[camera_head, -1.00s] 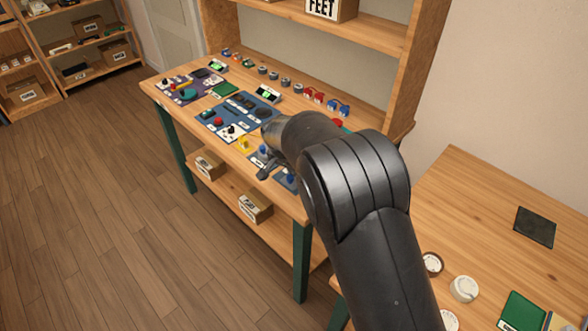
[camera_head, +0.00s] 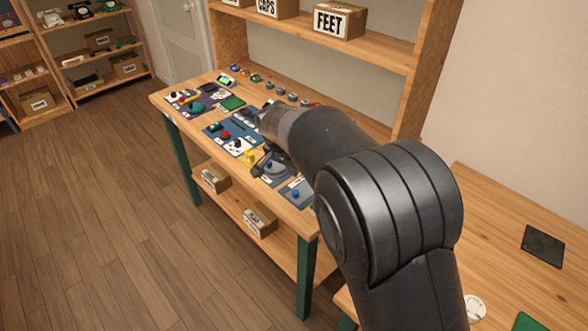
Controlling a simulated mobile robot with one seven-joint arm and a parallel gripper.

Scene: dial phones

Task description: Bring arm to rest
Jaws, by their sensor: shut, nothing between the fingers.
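My arm reaches from the bottom right of the head view up and to the left, over the workbench (camera_head: 170,99). My gripper (camera_head: 257,165) shows as a small dark shape below the wrist, above the front part of the bench top. Its fingers are small and partly blended with the mats behind them. It is shut and holds nothing. The arm hides the right part of the bench top.
Coloured mats with small parts cover the bench, among them a green pad (camera_head: 232,103). A box marked FEET (camera_head: 339,21) stands on the shelf above. A second table (camera_head: 510,225) with a dark pad (camera_head: 543,246) is at the right. The floor (camera_head: 100,240) at left is clear.

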